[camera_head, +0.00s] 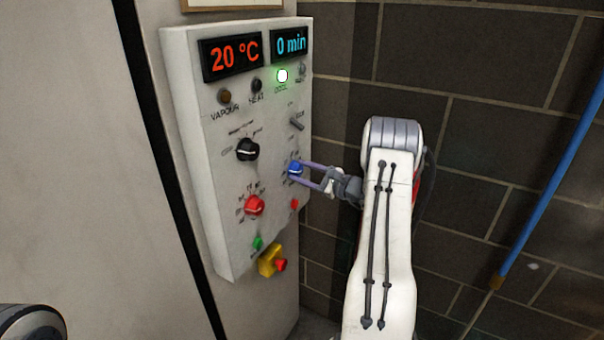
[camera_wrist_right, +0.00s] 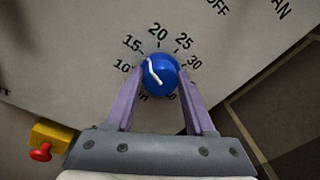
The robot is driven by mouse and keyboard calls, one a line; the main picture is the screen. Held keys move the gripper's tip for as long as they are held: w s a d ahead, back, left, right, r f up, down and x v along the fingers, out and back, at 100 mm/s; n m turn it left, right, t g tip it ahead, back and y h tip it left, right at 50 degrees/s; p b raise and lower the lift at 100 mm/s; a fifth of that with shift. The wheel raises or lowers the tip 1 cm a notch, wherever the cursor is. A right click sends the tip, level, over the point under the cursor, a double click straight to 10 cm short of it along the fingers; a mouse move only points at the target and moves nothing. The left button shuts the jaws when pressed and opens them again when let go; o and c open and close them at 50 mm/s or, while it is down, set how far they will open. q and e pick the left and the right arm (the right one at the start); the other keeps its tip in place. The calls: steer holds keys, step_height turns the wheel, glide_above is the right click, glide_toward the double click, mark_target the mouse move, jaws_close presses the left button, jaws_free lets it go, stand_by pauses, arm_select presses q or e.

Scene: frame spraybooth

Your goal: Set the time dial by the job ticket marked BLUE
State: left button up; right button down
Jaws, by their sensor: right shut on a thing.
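The blue time dial (camera_head: 295,168) sits on the right side of the white control panel (camera_head: 190,200). My right gripper (camera_head: 299,168) reaches it from the right, and its purple fingers are shut on the dial. In the right wrist view the blue dial (camera_wrist_right: 160,75) is between the fingertips, and its white pointer line slants up and left, roughly toward the 15 mark. The printed scale shows 10, 15, 20, 25 and 30; lower marks are partly hidden. The time display (camera_head: 290,43) reads 0 min. No job ticket marked BLUE is readable. My left gripper is not in view.
The temperature display (camera_head: 233,57) reads 20 °C. A green lamp (camera_head: 282,76) glows. A blue pipe (camera_head: 550,170) is at the right.

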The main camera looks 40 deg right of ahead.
steer(key=m, duration=0.3)
steer(key=shift+d+m+g, duration=0.1)
steer(key=shift+m+g, duration=0.2)
steer(key=shift+m, duration=1.3)
steer(key=shift+c, duration=1.3)
jaws_free()
